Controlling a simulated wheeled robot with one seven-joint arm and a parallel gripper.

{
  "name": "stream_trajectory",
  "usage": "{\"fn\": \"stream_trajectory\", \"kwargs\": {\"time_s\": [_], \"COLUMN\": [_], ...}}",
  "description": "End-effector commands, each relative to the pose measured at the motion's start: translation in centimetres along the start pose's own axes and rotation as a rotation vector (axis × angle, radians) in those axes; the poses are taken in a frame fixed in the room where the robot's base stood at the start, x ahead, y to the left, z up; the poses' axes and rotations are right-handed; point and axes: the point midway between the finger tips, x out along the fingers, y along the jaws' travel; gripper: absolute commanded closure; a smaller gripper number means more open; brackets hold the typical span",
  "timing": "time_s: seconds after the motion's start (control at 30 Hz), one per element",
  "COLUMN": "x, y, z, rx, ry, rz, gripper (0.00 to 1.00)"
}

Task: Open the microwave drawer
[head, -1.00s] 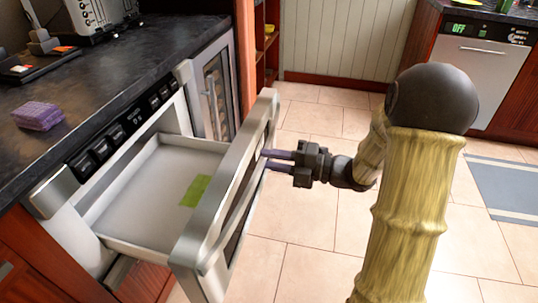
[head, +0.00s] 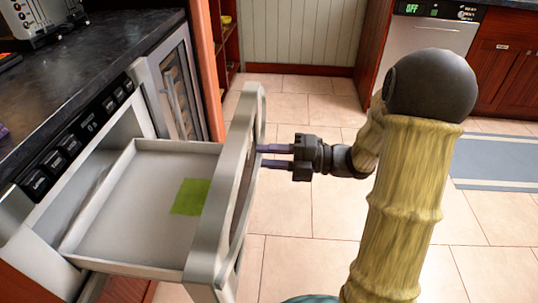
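The microwave drawer (head: 140,200) is pulled well out from the counter front, its pale tray showing. A flat green square (head: 190,197) lies on the tray floor. The drawer's silver-framed front panel (head: 210,240) stands upright at the tray's outer end. My gripper (head: 262,156) points left at the outer face of this panel, with its two purple fingers a little apart, one above the other. The fingertips reach the panel's edge; whether they touch the panel or hold anything there I cannot tell.
A glass-fronted cooler (head: 176,90) is beyond the drawer. Tiled floor (head: 300,250) is clear to the right, with a blue-grey rug (head: 495,160). A dishwasher (head: 425,50) stands at the back.

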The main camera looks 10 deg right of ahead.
Motion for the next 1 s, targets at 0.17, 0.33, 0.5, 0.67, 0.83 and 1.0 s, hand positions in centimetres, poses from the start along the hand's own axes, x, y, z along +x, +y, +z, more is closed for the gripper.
{"fn": "stream_trajectory", "kwargs": {"time_s": [0.17,0.33,0.5,0.67,0.83,1.0], "x": [0.0,0.0,-0.1,-1.3,-4.1,-7.6], "y": [0.0,0.1,0.1,0.1,0.2,0.2], "z": [0.0,0.0,0.1,0.1,0.1,0.1], "rx": [0.000,0.000,-0.001,0.000,0.000,0.000], "ry": [-0.002,-0.002,-0.003,-0.006,-0.008,-0.008], "rz": [0.001,0.002,0.002,0.001,0.002,0.002], "gripper": [0.55,0.55,0.55,0.55,0.55,0.55]}}
